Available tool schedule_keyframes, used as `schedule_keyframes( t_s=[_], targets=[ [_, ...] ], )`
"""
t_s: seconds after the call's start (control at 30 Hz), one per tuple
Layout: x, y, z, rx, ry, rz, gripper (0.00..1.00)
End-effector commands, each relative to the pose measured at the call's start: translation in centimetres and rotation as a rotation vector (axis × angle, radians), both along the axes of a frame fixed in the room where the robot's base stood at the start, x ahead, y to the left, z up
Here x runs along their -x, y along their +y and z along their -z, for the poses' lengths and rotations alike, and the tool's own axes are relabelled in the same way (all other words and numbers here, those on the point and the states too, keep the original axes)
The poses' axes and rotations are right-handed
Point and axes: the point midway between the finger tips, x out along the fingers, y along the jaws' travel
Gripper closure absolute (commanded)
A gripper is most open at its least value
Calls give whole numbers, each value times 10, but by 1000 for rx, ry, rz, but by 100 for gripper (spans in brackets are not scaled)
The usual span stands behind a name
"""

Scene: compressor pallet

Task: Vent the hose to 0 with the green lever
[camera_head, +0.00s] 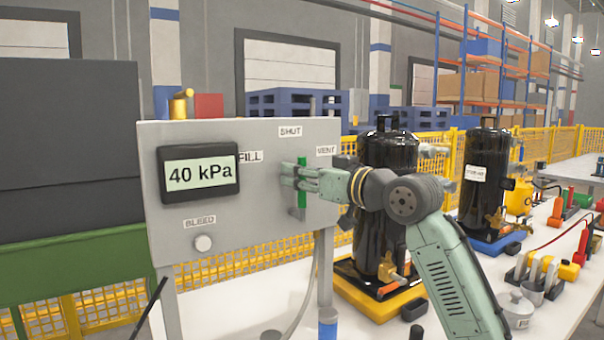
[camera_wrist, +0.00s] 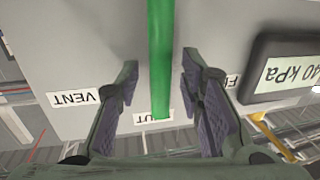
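The green lever (camera_head: 302,192) is on the front of the grey panel (camera_head: 225,145). It stands about upright, and in the wrist view the lever (camera_wrist: 160,55) has its end at the partly covered SHUT label (camera_wrist: 155,118). The VENT label (camera_head: 326,150) is to the right of SHUT and FILL is to the left. The display (camera_head: 200,174) reads 40 kPa. My gripper (camera_head: 292,178) is at the lever. In the wrist view its fingers (camera_wrist: 159,85) are apart, one on each side of the lever, with a gap showing on both sides.
A round white BLEED knob (camera_head: 203,243) is low on the panel. A hose (camera_head: 312,285) hangs below the panel. A black compressor (camera_head: 386,200) on a yellow base stands behind my arm, and another black compressor (camera_head: 482,180) stands farther right. Small fittings lie on the white table at right.

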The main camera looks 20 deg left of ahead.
Motion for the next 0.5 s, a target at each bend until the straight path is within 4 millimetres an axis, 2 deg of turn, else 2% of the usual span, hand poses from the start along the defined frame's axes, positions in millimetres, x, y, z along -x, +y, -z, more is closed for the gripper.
schedule_keyframes(
  t_s=[0.07,0.5],
  targets=[
    [0,0,0,0,0,0,68],
    [0,0,0,0,0,0,97]
  ],
)
